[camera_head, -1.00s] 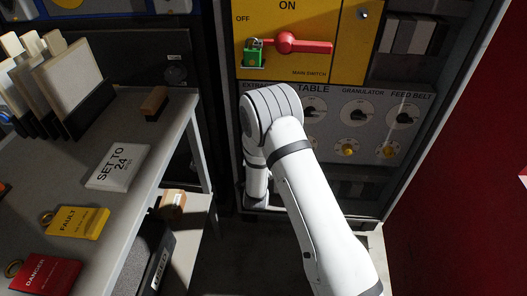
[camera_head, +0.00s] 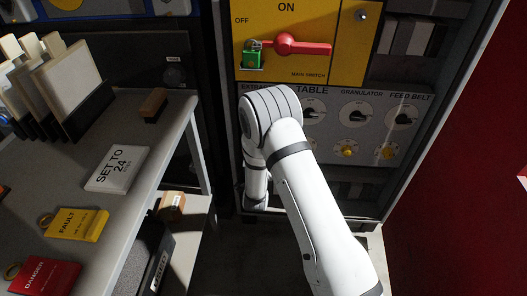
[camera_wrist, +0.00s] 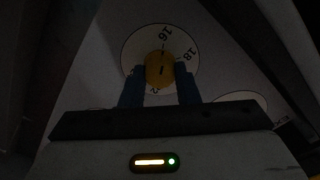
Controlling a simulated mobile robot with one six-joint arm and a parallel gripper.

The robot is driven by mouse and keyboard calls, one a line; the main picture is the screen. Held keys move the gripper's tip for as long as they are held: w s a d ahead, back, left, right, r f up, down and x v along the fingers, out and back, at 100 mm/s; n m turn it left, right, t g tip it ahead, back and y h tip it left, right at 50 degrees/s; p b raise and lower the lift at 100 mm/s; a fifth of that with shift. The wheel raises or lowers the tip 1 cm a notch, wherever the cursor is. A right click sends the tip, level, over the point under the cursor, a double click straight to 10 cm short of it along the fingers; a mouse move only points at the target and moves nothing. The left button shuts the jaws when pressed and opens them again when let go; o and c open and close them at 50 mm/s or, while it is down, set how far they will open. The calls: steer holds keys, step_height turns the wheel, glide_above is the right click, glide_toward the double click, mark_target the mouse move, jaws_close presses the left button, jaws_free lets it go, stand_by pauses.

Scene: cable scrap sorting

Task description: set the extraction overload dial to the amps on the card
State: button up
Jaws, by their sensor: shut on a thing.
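The white card (camera_head: 118,168) on the grey bench at left reads "SET TO 24"; its smaller print is too small to read. In the wrist view, a yellow knob (camera_wrist: 160,69) sits in the middle of a white round dial (camera_wrist: 132,50) with 16 and 18 legible. A dark mark shows on the knob, but I cannot tell its exact setting. My gripper (camera_wrist: 160,80) is shut on the knob, one blue finger on each side. In the head view my arm hides the gripper and the extraction dial.
The grey panel has further dials labelled granulator (camera_head: 357,114) and feed belt (camera_head: 402,117). Above them is a red main switch handle (camera_head: 300,45) with a green padlock (camera_head: 252,57). The bench holds a yellow fault tag (camera_head: 76,224) and a red danger tag (camera_head: 45,275).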

steer(key=shift+r+n+b, duration=0.1)
steer(key=shift+n+b, duration=5.6)
steer(key=shift+n, duration=6.4)
steer(key=shift+d, duration=0.1)
